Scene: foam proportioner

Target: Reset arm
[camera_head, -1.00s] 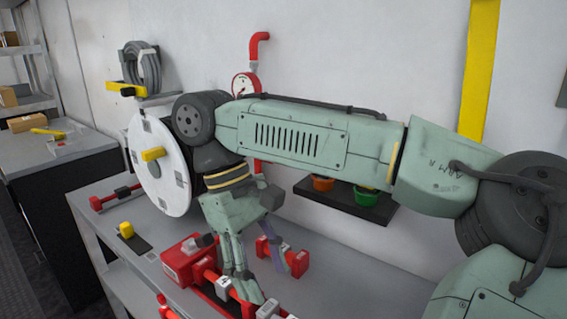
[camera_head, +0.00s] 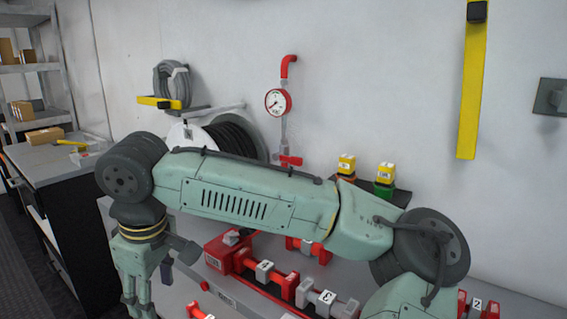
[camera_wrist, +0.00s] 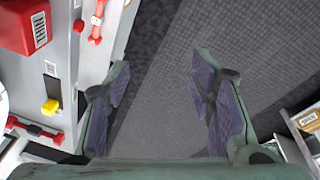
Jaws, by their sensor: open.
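My gripper (camera_wrist: 160,95) is open and empty in the wrist view, its two purple-padded fingers spread above the grey floor (camera_wrist: 155,60). In the head view my gripper (camera_head: 140,300) hangs downward at the lower left, its fingertips near the bottom edge of the picture. My arm stretches across the middle of the head view, in front of the workbench. It hides part of the hose reel (camera_head: 235,135) and of the bench top.
The bench holds a red proportioner assembly (camera_head: 218,252) with numbered grey fittings. A pressure gauge (camera_head: 278,102) is on the wall. A small shelf (camera_head: 400,197) bears two yellow-topped bottles. A side table (camera_head: 50,155) stands left.

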